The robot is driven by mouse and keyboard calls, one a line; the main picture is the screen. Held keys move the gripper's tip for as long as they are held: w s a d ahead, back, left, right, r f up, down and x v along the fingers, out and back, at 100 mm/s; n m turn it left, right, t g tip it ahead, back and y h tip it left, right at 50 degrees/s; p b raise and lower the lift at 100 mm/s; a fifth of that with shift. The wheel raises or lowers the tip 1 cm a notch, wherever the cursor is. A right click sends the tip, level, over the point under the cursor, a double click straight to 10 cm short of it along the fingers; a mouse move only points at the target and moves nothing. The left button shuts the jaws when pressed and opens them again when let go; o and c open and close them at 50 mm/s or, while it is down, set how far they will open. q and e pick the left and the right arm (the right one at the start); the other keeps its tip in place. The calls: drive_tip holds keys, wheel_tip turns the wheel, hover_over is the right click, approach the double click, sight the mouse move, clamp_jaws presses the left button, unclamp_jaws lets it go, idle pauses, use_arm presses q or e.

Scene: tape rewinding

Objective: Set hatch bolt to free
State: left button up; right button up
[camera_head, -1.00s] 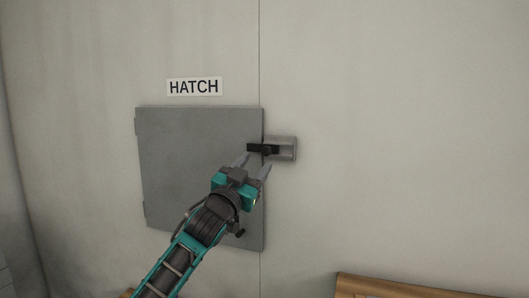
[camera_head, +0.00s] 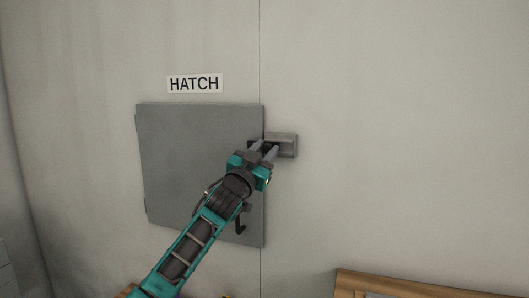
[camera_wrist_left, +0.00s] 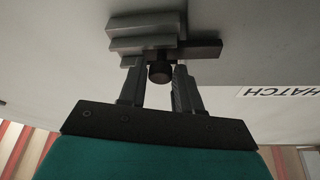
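The grey hatch door (camera_head: 185,150) is shut flat in the wall. The hatch bolt's grey housing (camera_head: 288,146) is fixed at the hatch's right edge and shows in the left wrist view (camera_wrist_left: 145,22). Its black bar (camera_wrist_left: 207,49) sticks out of the housing toward the hatch side, with a round dark knob (camera_wrist_left: 160,73). My left gripper (camera_head: 264,148) is at the bolt and hides most of the bar in the head view. In the wrist view its open fingers (camera_wrist_left: 158,88) stand on either side of the knob, with gaps visible. My right gripper is not in view.
A white HATCH label (camera_head: 195,83) is above the door. A small dark hook-shaped part (camera_head: 240,224) shows near the door's lower right. A wooden-edged object (camera_head: 400,284) is at the bottom right. The wall right of the bolt is clear.

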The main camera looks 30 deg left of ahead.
use_arm(q)
clamp_jaws()
drive_tip(key=shift+w+d, duration=0.25)
drive_tip(key=shift+d, duration=0.85)
drive_tip(key=shift+w+d, duration=0.25)
drive_tip(key=shift+d, duration=0.85)
drive_tip(key=shift+o, duration=2)
unclamp_jaws()
drive_tip(key=shift+d, duration=0.15)
